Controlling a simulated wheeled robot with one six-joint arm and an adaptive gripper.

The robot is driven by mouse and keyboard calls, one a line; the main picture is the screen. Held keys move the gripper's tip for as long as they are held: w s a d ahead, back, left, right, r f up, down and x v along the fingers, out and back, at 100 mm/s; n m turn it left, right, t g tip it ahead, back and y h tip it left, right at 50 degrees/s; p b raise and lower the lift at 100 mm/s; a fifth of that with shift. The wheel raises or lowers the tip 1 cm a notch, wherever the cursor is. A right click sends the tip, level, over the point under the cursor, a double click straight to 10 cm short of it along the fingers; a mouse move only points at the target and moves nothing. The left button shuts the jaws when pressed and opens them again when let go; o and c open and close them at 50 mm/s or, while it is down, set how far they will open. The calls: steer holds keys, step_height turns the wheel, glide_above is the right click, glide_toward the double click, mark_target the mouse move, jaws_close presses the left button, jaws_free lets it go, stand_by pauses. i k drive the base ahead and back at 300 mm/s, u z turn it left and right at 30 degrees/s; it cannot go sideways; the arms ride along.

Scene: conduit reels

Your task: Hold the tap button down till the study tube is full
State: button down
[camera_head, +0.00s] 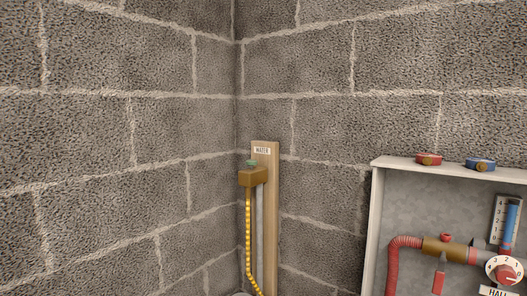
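A brass-coloured tap block (253,178) is fixed to a wooden post in the corner, under a label reading "WATER". A small green button (251,163) sits on top of the block. A yellow banded hose (249,235) runs down from the block. No tube labelled as the study's is in view. A clear gauge tube (511,226) with blue in it stands at the right edge, above a partly cut-off label that seems to read "HALL". My gripper is not in view, and nothing touches the button.
A pale open-fronted cabinet (376,215) stands at lower right. Red and blue reels (428,159) (480,164) lie on its top. Inside are red piping (400,265), a brass fitting (438,249) and a numbered dial (505,271). Block walls meet behind the post.

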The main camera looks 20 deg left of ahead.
mark_target(251, 162)
steer(key=u, duration=0.5)
steer(key=i, duration=0.85)
steer(key=u, duration=0.7)
